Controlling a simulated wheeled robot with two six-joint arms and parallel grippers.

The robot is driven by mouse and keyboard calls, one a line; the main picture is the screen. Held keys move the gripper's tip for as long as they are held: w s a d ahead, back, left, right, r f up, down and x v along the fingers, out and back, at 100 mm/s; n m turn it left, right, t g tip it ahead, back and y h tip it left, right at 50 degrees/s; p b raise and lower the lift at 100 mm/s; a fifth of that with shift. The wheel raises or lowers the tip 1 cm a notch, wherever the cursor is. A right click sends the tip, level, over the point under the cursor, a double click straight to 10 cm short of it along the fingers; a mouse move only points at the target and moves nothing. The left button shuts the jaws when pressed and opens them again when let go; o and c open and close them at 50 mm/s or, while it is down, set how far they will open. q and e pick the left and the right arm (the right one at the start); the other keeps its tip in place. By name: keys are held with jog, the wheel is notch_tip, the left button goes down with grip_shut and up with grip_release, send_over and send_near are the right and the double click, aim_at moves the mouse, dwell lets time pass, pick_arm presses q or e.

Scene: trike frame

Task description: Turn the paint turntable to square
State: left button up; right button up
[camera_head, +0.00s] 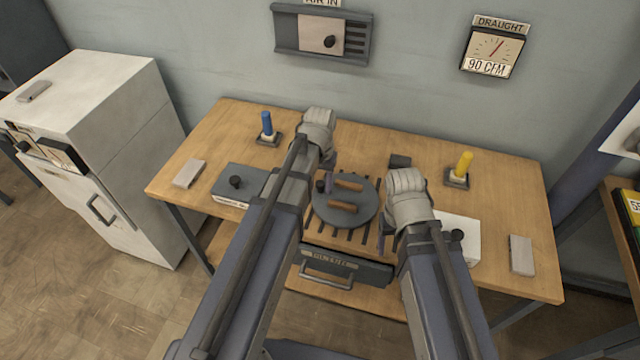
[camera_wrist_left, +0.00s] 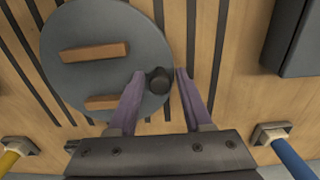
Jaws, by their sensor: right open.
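The paint turntable (camera_head: 345,213) is a round grey disc on the table, with two wooden bars on it and a dark knob (camera_head: 320,186) at its rim. The bars look slightly tilted against the dark slots below. My left gripper (camera_head: 328,178) is over the disc's left edge. In the left wrist view its purple fingers (camera_wrist_left: 160,72) stand apart on either side of the knob (camera_wrist_left: 158,81), which looks closer to the left finger; contact cannot be told. My right gripper (camera_head: 383,228) is open near the disc's right side, and its arm hides part of the table.
A blue peg (camera_head: 266,124) and a yellow peg (camera_head: 463,164) stand on bases at the back. A drawer (camera_head: 340,270) is below the front edge. A white cabinet (camera_head: 110,130) stands left.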

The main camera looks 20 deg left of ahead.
pick_arm(q)
grip_shut()
dwell(1.1)
